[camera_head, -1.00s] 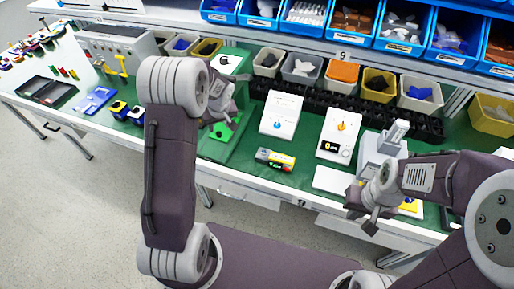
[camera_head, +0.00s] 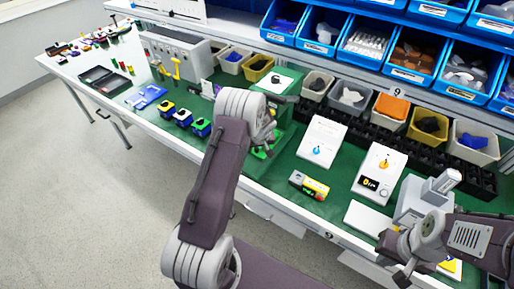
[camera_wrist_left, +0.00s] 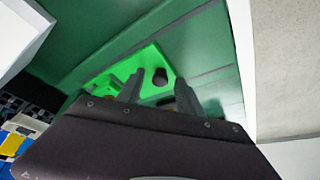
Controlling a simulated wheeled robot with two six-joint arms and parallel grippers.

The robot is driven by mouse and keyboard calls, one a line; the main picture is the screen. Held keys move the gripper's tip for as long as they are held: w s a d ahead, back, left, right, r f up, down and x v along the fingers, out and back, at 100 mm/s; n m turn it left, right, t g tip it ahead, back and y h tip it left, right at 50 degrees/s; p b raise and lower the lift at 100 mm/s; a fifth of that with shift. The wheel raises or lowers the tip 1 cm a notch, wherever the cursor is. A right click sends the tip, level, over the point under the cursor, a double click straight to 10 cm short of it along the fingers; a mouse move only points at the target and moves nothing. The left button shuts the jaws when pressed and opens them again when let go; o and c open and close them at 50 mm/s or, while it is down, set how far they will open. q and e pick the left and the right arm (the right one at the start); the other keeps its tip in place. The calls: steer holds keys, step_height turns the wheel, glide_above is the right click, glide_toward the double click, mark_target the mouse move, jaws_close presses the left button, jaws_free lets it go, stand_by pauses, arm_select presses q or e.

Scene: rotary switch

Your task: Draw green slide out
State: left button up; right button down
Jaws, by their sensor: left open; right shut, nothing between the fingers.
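The green slide (camera_wrist_left: 120,69) is a bright green plate with a dark round knob (camera_wrist_left: 160,77), seen in the left wrist view. It lies on a darker green surface. In the head view only a strip of the green slide (camera_head: 260,153) shows, mostly hidden behind my left gripper (camera_head: 268,142). In the left wrist view the two fingers of my left gripper (camera_wrist_left: 158,95) are apart, pointing at the plate, with the knob just past the gap between them. I cannot tell whether they touch it. My right gripper (camera_head: 402,270) is shut and empty at the bench's front right.
A white panel with a blue knob (camera_head: 323,140) and one with an orange knob (camera_head: 380,172) stand right of my left gripper. A yellow-red box (camera_head: 309,186) lies near the front edge. A grey device (camera_head: 420,200) is beside my right gripper. Bins line the back.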

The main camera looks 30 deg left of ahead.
arm_select(q)
jaws_close()
stand_by(1.4)
